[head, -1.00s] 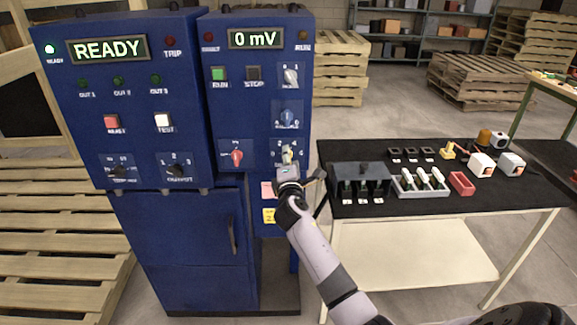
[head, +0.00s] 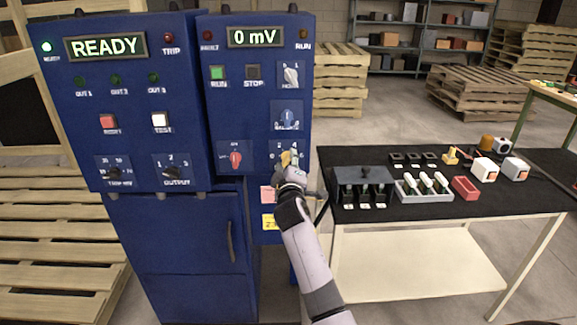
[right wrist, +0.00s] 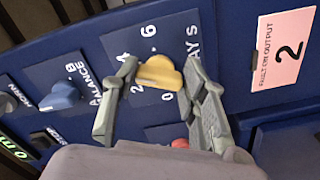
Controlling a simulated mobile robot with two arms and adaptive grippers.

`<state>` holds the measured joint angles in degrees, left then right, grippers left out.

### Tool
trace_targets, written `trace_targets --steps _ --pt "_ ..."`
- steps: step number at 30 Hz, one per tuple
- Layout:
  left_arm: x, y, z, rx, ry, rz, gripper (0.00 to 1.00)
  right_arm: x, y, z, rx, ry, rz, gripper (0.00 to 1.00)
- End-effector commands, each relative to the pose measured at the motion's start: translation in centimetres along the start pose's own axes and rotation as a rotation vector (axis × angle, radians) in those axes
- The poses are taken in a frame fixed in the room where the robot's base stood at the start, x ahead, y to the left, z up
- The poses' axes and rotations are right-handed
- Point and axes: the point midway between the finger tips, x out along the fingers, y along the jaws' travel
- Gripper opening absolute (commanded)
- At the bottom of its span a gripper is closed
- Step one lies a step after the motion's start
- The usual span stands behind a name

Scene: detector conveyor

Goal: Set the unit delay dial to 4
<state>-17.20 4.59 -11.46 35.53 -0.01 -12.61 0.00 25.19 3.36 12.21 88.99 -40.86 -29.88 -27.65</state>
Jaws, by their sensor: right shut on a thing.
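The unit delay dial is a small yellow knob (head: 286,158) low on the right-hand blue panel. In the right wrist view the yellow knob (right wrist: 160,72) sits on a blue plate with white 0, 2, 4 and 6, and a label partly hidden that ends in "AYS". My right gripper (head: 288,166) is at this knob, and its fingers (right wrist: 158,84) are shut on either side of it. Which number the knob points to I cannot tell. My left gripper is not in view.
Close by are a blue balance dial (head: 287,117), a grey horn dial (head: 290,75) and a red dial (head: 236,159). A pink fault card (right wrist: 283,49) is beside the dial plate. A black-topped table (head: 440,208) with small parts stands right of the cabinet.

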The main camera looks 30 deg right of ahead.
Motion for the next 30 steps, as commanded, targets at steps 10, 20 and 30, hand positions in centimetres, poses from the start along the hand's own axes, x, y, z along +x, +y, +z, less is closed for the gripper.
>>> trace_targets --steps 10,20,30 --pt "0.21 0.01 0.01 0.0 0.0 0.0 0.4 -0.02 -0.17 0.05 0.041 -0.002 -0.003 0.12" --pt "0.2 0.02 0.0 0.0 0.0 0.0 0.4 -0.02 -0.18 0.07 0.039 -0.002 -0.003 0.44" --pt "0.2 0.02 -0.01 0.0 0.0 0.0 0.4 -0.01 -0.08 0.01 0.038 -0.001 -0.001 0.6"
